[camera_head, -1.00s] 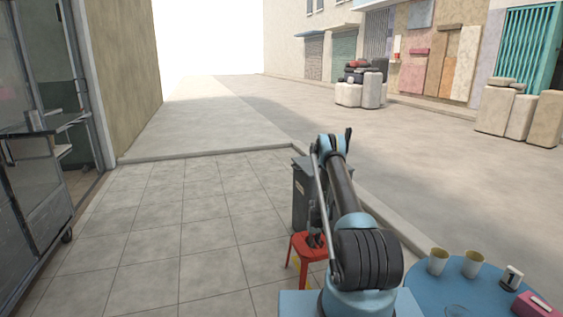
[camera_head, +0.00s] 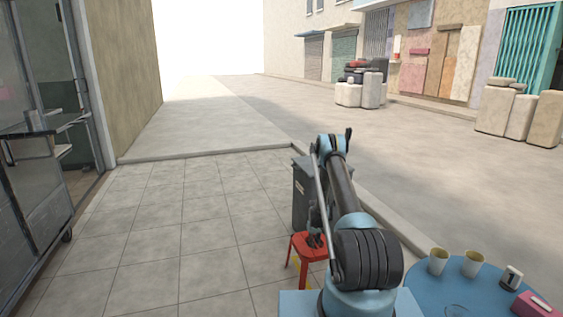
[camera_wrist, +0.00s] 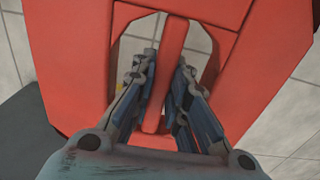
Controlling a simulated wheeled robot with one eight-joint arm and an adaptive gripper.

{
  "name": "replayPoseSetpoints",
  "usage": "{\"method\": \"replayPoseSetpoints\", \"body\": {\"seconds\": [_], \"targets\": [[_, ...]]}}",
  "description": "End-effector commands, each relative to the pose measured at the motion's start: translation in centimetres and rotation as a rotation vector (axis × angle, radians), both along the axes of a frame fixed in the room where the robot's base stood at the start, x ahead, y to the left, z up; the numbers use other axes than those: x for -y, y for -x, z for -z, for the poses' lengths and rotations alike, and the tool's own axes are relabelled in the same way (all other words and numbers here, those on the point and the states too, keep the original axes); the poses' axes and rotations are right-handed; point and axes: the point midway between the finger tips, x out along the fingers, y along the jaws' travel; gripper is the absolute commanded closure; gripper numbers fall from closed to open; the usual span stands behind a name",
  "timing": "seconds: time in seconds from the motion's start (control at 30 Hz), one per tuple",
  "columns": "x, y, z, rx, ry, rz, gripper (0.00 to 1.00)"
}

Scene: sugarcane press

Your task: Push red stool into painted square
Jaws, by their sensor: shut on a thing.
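The red stool (camera_head: 300,246) stands upright on the paving in front of me, beside a dark grey bin. In the wrist view, the stool's seat (camera_wrist: 265,50) has two openings with a bar between them. My gripper (camera_wrist: 160,72) reaches down at the seat, one finger on each side of that bar, and is shut on it. In the head view, my gripper (camera_head: 316,241) is small and dark over the seat. A little yellow paint (camera_head: 297,262) shows on the floor by the stool's legs; most of the painted square is hidden by the stool and my arm.
The grey bin (camera_head: 301,195) stands right behind the stool, near the kerb. A blue round table (camera_head: 425,290) with cups is at the lower right. A metal cart (camera_head: 35,190) stands at the left. The tiled floor (camera_head: 185,225) between is clear.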

Motion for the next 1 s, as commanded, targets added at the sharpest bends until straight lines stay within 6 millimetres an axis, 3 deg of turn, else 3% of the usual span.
{"method": "replayPoseSetpoints", "body": {"seconds": [0.37, 1.0], "targets": [[0.1, 0.0, 0.0, 0.0, 0.0, 0.001, 1.0], [3.8, -1.3, 0.0, 0.0, 0.0, 0.001, 1.0]]}}
